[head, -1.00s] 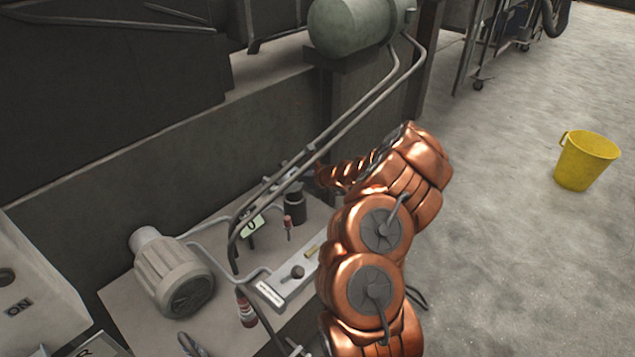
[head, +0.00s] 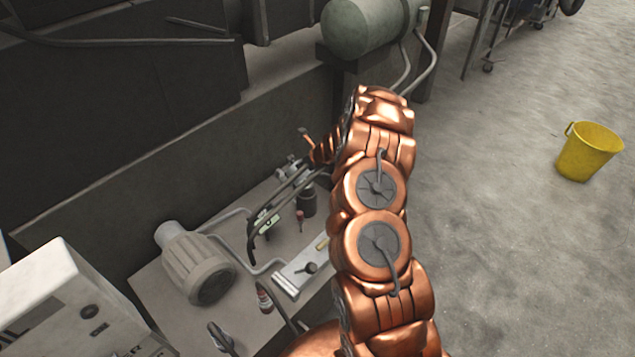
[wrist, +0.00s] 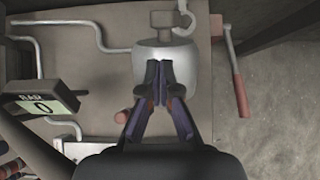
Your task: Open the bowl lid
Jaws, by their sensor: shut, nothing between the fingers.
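A light grey rounded bowl-like vessel (wrist: 180,68) stands at the top middle of the wrist view, with a brown block and a pale hook at its top. I cannot tell its lid apart from its body. My gripper (wrist: 164,64) is shut and empty, its dark fingers together in front of the vessel and covering part of it. I cannot tell whether the tips touch it. In the head view my copper arm reaches over the bench, and my gripper is not clearly seen there. I cannot tell whether the dark cylinder (head: 308,202) in that view is the same vessel.
A grey motor (head: 196,266) and a white box (head: 65,300) stand left. A yellow bucket (head: 590,152) stands on open floor.

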